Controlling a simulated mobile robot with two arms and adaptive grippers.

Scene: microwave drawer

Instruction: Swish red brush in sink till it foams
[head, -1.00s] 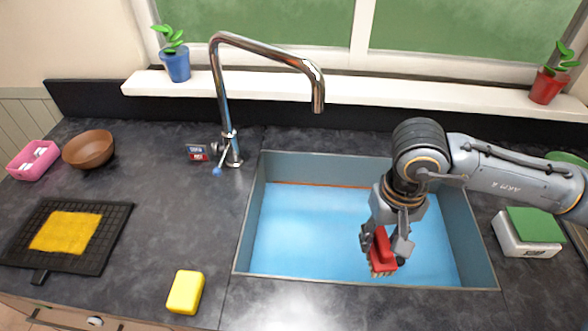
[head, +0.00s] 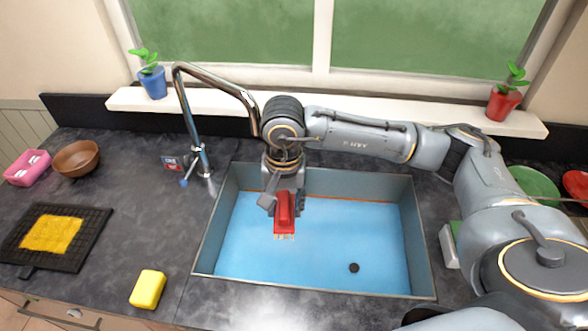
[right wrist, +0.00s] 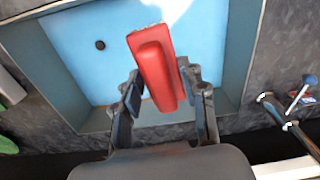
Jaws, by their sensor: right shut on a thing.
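The red brush (head: 286,212) has a red back and pale bristles. My right gripper (head: 282,200) is shut on it and holds it over the far left part of the sink, bristles toward the front. The right wrist view also shows the brush (right wrist: 157,68) between the fingers of my right gripper (right wrist: 160,95). The sink (head: 425,235) has grey walls and holds flat blue water (head: 330,235). I see no clear foam on it. Whether the bristles touch the water I cannot tell. My left gripper is not in view.
A chrome faucet (head: 187,115) stands at the sink's left back, close to my right wrist. A yellow sponge (head: 148,289), a black rack with a yellow cloth (head: 52,233), a brown bowl (head: 76,158) and a pink holder (head: 27,168) are on the left counter. A dark drain (head: 354,268) shows in the sink.

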